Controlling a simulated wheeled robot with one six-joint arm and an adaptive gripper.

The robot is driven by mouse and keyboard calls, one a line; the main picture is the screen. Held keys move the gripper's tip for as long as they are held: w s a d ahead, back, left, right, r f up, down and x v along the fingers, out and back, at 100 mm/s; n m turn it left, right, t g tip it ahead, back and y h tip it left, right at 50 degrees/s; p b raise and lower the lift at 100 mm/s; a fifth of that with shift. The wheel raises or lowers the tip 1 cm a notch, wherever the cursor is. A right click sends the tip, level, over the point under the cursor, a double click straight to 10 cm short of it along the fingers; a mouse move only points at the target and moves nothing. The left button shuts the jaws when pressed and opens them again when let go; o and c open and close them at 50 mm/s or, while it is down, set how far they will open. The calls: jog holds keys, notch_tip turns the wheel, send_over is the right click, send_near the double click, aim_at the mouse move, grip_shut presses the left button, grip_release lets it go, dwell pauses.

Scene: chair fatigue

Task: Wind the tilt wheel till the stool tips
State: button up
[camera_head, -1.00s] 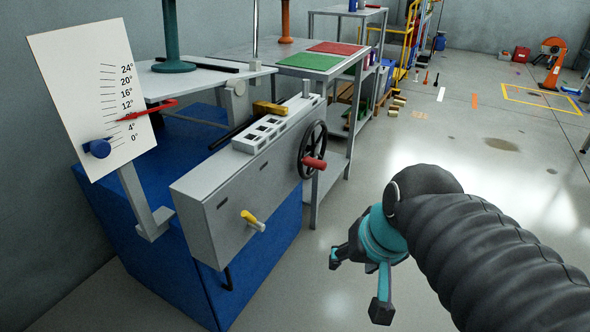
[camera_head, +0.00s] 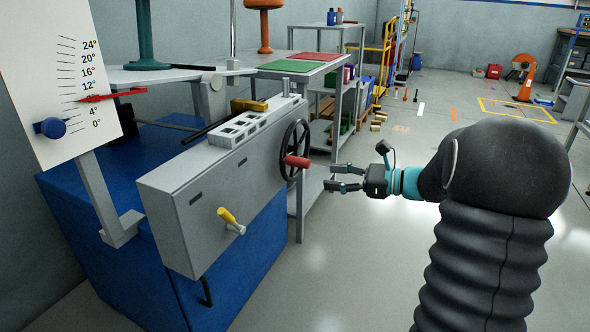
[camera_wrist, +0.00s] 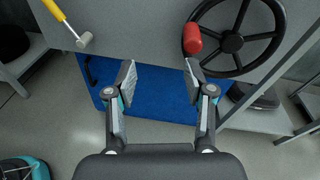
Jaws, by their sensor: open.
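The tilt wheel (camera_head: 291,137) is a black spoked handwheel on the right end of the grey housing, with a red handle (camera_head: 297,162) low on its rim. In the wrist view the wheel (camera_wrist: 232,43) is at upper right, its red handle (camera_wrist: 192,39) just beyond the right fingertip. My gripper (camera_head: 333,177) is open and empty, right of the handle and apart from it. A teal post with a round base (camera_head: 148,64), apparently the stool, stands on the grey tilt plate (camera_head: 125,78); its top is cut off. The red pointer (camera_head: 110,97) reads near 8° on the white scale (camera_head: 35,75).
A yellow-handled crank (camera_head: 230,219) sticks out of the housing (camera_head: 180,215), left of the wheel. A blue knob (camera_head: 52,128) is on the scale. Behind are a table with green and red mats (camera_head: 291,66) and an orange stool (camera_head: 264,25).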

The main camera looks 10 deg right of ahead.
aim_at(298, 162)
jog(key=w+d+f+m+t, duration=0.1)
jog(key=w+d+m+t, duration=0.1)
jog(key=w+d, duration=0.15)
jog(key=x, duration=0.4)
jog(key=b+x, duration=0.1)
jog(key=x, duration=0.7)
jog(key=shift+s+a+r, duration=0.1)
jog(key=shift+a+r, duration=0.05)
jog(key=shift+a, duration=0.45)
grip_shut()
